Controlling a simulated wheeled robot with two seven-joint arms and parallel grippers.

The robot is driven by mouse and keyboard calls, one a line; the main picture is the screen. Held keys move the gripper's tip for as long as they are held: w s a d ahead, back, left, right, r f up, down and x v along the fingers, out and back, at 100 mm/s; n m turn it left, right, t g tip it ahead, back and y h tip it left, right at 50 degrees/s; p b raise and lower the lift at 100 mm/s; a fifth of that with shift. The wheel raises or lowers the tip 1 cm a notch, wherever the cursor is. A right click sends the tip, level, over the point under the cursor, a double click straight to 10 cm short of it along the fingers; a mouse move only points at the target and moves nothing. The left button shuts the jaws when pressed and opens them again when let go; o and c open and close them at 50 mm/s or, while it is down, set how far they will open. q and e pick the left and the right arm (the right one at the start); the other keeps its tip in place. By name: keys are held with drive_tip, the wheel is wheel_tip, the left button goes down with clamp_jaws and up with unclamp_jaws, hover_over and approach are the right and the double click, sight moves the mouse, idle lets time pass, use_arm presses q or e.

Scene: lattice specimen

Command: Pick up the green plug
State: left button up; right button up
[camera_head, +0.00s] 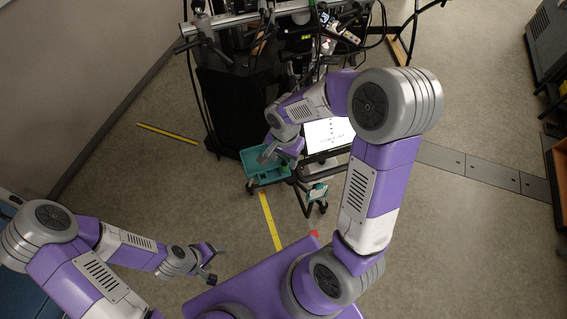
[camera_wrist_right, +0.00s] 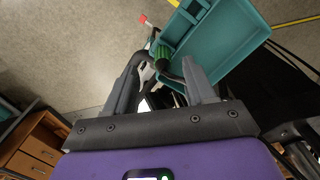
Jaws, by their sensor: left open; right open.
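The green plug (camera_wrist_right: 162,54) shows in the right wrist view, small and ribbed, with a dark cable or stem beside it. It sits at the near left edge of the teal tray (camera_wrist_right: 235,42), which also shows in the head view (camera_head: 255,178). My right gripper (camera_wrist_right: 163,64) is open, and the plug appears between or just beyond its fingertips. I cannot tell whether they touch. In the head view my right gripper (camera_head: 279,153) is over the tray, and the plug cannot be made out there. My left gripper (camera_head: 212,263) is open and empty, low and left, away from the tray.
A white screen or sheet (camera_head: 328,134) stands just right of the tray. Behind is a dark equipment rack (camera_head: 235,95) with hanging cables (camera_head: 325,40). Yellow tape (camera_head: 270,222) marks the floor. The floor on the left is open.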

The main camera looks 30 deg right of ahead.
sight(285, 163)
drive_tip(key=f, duration=0.4)
drive_tip(key=shift+w+d+f, duration=0.15)
drive_tip(key=shift+w+f, duration=0.1)
drive_tip(key=shift+f, duration=0.05)
clamp_jaws()
